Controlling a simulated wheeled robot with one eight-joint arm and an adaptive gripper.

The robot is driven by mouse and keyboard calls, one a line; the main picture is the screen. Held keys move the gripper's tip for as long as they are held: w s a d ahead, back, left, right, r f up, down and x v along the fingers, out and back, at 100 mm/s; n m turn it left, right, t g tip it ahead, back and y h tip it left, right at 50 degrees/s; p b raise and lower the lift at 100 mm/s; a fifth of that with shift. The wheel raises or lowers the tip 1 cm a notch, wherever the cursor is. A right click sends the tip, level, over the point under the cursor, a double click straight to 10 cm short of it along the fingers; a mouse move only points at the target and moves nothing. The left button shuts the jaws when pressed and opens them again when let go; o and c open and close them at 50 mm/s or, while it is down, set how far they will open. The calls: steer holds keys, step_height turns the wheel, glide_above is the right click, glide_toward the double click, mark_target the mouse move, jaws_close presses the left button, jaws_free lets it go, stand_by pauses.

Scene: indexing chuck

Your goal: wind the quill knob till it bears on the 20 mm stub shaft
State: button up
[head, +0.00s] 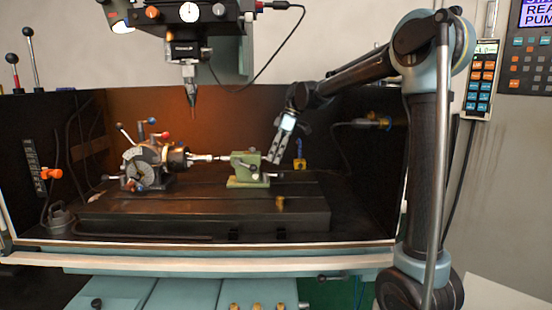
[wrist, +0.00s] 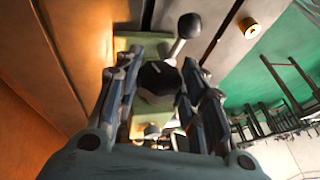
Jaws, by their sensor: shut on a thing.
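The green tailstock (head: 248,170) stands on the machine table, with the quill at its left side. The light stub shaft (head: 203,158) sticks out of the chuck (head: 176,158) toward the quill; I cannot tell whether the two touch. My gripper (head: 272,160) reaches down to the right end of the tailstock. In the wrist view its two fingers (wrist: 162,62) stand on either side of the dark quill knob (wrist: 158,80) and are shut on it. In the head view the knob is too small and covered to make out.
A ball-ended lever (wrist: 190,27) stands close beside the fingers in the wrist view. The indexing head (head: 143,168) with its handles is at the left. The mill spindle (head: 191,85) hangs above the work.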

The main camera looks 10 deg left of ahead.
steer(key=shift+w+a+f+m+g+h, duration=0.1)
steer(key=shift+w+m+g+h, duration=0.1)
steer(key=shift+g, duration=0.65)
steer(key=shift+w+m+g+h, duration=0.15)
steer(key=shift+m+g+h, duration=0.05)
steer(key=shift+g, duration=0.65)
steer(key=o, duration=1.1)
steer(key=shift+f, duration=0.1)
steer(key=shift+s, duration=0.1)
step_height(320, 180, up, 10)
